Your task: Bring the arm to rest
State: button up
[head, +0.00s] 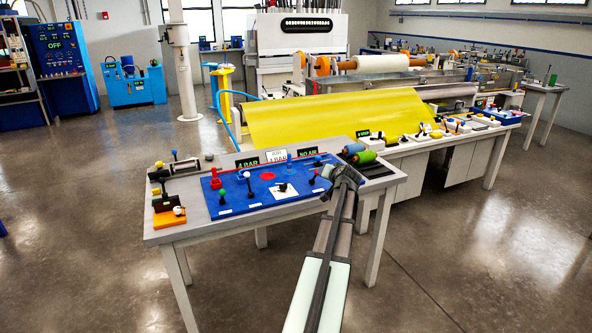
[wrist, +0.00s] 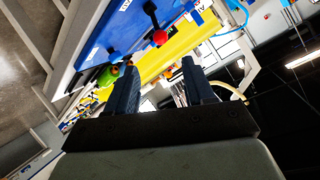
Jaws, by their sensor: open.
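My gripper (head: 343,173) is at the right end of the near table (head: 160,236), over or beside the right edge of the blue panel (head: 238,203). My arm reaches up to it from the bottom of the head view. In the wrist view my gripper (wrist: 158,75) has its two dark fingers apart, with nothing held between them. The blue panel (wrist: 97,45) appears tilted beyond the fingers. A red-knobbed lever (wrist: 160,38) shows past the fingertips. Whether the gripper touches the panel or table cannot be told.
Several levers stand on the panel, including a green-knobbed one (head: 222,194) and a red one (head: 215,178). Green and blue rolls (head: 363,156) lie close behind the gripper. A yellow sheet (head: 330,118) stretches behind the table. Open floor (head: 480,260) lies to the right.

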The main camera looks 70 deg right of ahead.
dwell(0.3)
jog(key=s+a+f+g+y, duration=0.3)
jog(key=a+f+y, duration=0.3)
jog(key=a+f, duration=0.9)
jog(key=w+a+f+n+g+y, duration=0.2)
jog(key=w+a+f, duration=0.2)
jog(key=a+f, duration=0.55)
jog(key=w+a+f+n+g+y, duration=0.1)
jog(key=w+a+f+n+y, duration=0.1)
jog(key=w+a+f, duration=0.55)
jog(key=w+a+f+n+g+y, duration=0.2)
jog(key=a+f, duration=0.7)
jog(key=a, duration=0.5)
jog(key=a+f+n+g, duration=0.15)
jog(key=a+f, duration=0.25)
jog(key=a, duration=0.6)
jog(key=a+f+n+g, duration=0.1)
jog(key=a+f+n, duration=0.25)
jog(key=a, duration=0.65)
jog(key=s+a+f+n+g, duration=0.2)
jog(key=s+a+f+n, duration=0.1)
jog(key=a, duration=0.6)
jog(key=s+a+f+n+g+h, duration=0.1)
jog(key=s+a+f+n, duration=0.2)
jog(key=a, duration=0.7)
jog(key=shift+s+a+g, duration=0.15)
jog(key=shift+s+g, duration=0.2)
jog(key=shift+s, duration=1)
